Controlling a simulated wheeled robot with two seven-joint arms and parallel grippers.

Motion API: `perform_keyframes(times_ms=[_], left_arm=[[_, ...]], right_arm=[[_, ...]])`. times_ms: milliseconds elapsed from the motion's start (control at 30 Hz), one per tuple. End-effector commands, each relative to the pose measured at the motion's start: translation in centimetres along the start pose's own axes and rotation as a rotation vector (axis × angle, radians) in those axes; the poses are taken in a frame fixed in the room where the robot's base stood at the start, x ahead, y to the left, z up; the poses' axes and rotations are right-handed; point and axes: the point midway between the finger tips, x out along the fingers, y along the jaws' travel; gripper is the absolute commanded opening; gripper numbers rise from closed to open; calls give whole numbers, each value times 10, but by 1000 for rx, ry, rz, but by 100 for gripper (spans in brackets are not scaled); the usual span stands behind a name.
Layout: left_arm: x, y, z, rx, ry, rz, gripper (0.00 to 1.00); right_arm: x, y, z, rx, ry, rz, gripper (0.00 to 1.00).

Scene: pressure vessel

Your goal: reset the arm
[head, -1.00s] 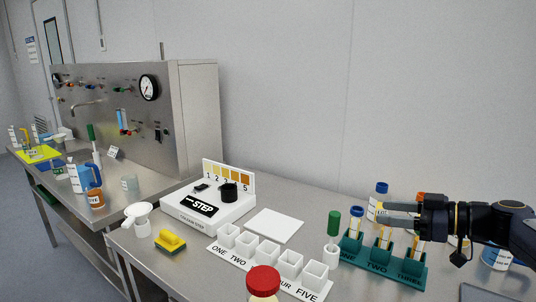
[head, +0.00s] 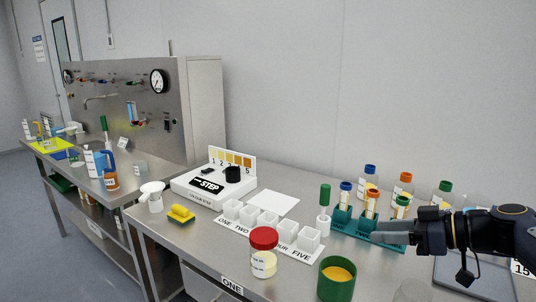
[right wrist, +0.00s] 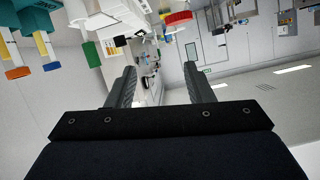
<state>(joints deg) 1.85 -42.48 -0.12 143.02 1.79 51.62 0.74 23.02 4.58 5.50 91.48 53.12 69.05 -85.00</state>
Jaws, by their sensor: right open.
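My right gripper (head: 382,236) comes in from the right edge of the head view, in front of the teal test tube rack (head: 341,222). It holds nothing between its fingers. In the right wrist view its two fingers (right wrist: 160,76) stand well apart with clear space between them. The rack holds several capped tubes, such as one with a blue cap (head: 346,187). The gripper and forearm cover the rack's right end. Whether the gripper touches the rack cannot be told. My left gripper is not in view.
A red-capped jar (head: 264,262) and a green cup (head: 334,289) stand near the front edge. White labelled cups (head: 268,222) and the STEP device (head: 195,195) lie left. Several bottles (head: 403,187) stand behind the rack. A grey pad (head: 455,270) lies below my forearm.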

Motion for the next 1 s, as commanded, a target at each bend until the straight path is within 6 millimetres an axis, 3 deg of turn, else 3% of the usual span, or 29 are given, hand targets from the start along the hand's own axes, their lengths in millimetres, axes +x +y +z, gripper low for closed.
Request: perform_keyframes(times_ms=[267, 533, 700, 1000], left_arm=[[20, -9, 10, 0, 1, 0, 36], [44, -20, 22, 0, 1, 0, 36], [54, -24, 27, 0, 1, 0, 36], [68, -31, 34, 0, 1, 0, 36]], right_arm=[[5, -58, 64, 214, -185, 60, 47], [-2, -122, 166, 482, -368, 240, 47], [-7, -146, 217, 601, -416, 357, 47], [-12, -171, 291, 741, -429, 523, 47]])
